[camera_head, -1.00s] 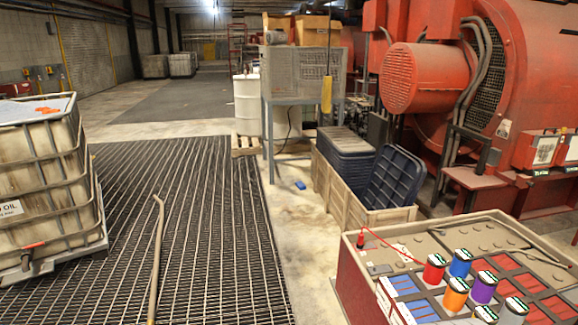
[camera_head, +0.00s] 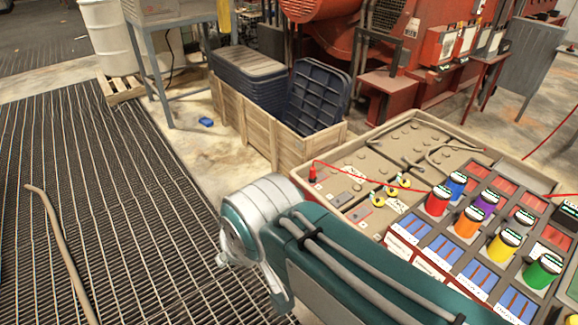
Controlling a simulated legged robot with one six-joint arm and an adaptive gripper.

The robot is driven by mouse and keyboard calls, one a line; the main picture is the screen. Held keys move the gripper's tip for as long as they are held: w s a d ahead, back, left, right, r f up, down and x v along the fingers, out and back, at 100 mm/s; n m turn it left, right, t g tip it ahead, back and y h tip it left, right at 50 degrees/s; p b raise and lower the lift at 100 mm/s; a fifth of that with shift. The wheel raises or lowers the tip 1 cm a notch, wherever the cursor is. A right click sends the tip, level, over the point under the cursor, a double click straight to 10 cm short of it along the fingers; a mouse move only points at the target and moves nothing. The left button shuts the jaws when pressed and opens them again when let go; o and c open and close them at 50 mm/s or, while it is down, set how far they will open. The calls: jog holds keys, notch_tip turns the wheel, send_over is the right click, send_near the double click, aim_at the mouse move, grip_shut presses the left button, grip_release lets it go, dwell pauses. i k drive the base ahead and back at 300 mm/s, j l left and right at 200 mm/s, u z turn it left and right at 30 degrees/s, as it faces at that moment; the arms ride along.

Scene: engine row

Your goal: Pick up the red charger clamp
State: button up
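The red charger clamp (camera_head: 312,173) stands upright at the far left corner of a large battery with a tan top (camera_head: 365,160). A thin red cable runs from it to the right across the battery top. My teal and white arm reaches in from the bottom right and covers the near left part of the battery. Its white rounded joint is left of and nearer than the clamp, apart from it. I cannot make out my gripper's fingers in this view.
Colored cylinders, among them an orange one (camera_head: 469,221) and a green one (camera_head: 542,271), stand on a panel of red and blue blocks. A wooden crate (camera_head: 262,140) with dark bins is behind.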

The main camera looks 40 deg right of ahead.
aim_at(312, 177)
jog(key=i+z, duration=0.2)
jog(key=i, duration=0.5)
jog(key=i+j+z, duration=0.2)
jog(key=i, duration=0.45)
jog(key=i+z, duration=0.35)
jog(key=z, duration=0.15)
jog(key=i+j+z, duration=0.15)
jog(key=i+z, duration=0.15)
jog(key=z, duration=0.2)
jog(key=i+j+z, duration=0.25)
jog(key=z, duration=0.25)
jog(key=i+j+z, duration=0.2)
jog(key=z, duration=0.2)
jog(key=i+j+z, duration=0.6)
jog(key=j+z, duration=0.25)
jog(key=l, duration=0.1)
